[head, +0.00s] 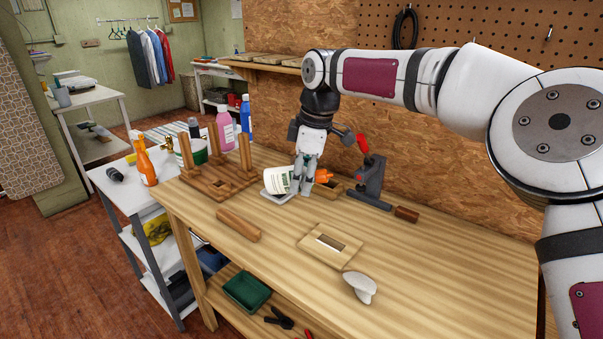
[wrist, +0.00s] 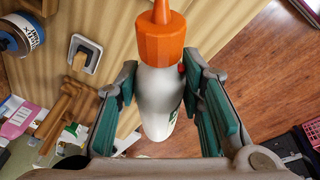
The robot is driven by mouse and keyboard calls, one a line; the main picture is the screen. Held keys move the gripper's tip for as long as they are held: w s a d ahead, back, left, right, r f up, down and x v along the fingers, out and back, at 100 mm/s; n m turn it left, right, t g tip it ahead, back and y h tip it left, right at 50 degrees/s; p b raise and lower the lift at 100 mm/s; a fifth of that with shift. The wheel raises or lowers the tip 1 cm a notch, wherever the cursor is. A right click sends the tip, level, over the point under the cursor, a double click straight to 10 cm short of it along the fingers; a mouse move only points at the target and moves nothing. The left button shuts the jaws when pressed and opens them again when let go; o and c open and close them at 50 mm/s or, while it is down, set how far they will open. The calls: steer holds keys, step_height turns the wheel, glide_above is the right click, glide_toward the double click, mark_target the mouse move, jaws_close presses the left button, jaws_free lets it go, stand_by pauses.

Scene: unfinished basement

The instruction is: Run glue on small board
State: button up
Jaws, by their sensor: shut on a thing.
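My gripper (head: 303,178) is shut on a white glue bottle (head: 277,180) with a green label and an orange cap, above the back of the workbench. The bottle lies tilted on its side, its orange nozzle pointing right in the head view. In the wrist view the bottle (wrist: 160,95) sits between the teal finger pads (wrist: 165,105), nozzle towards the top edge. A small pale board (head: 318,257) with a slot lies flat on the bench, nearer and apart from the gripper. A plain wooden bar (head: 239,225) lies to its left. I cannot tell which piece is the small board.
A wooden frame with upright posts (head: 215,184) stands at the bench's left end. A grey tool with a red handle (head: 370,184) and a brown block (head: 406,214) stand at the back right. A pale curved object (head: 360,287) lies near the front. The right bench is clear.

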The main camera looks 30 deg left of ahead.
steer(key=t+h+p, duration=0.1)
steer(key=h, duration=0.3)
steer(key=shift+a+t, duration=0.1)
steer(key=shift+t, duration=0.3)
steer(key=shift+w+f+t+h, duration=0.1)
steer(key=shift+t+h, duration=0.4)
steer(key=shift+h, duration=0.3)
steer(key=shift+d, duration=0.2)
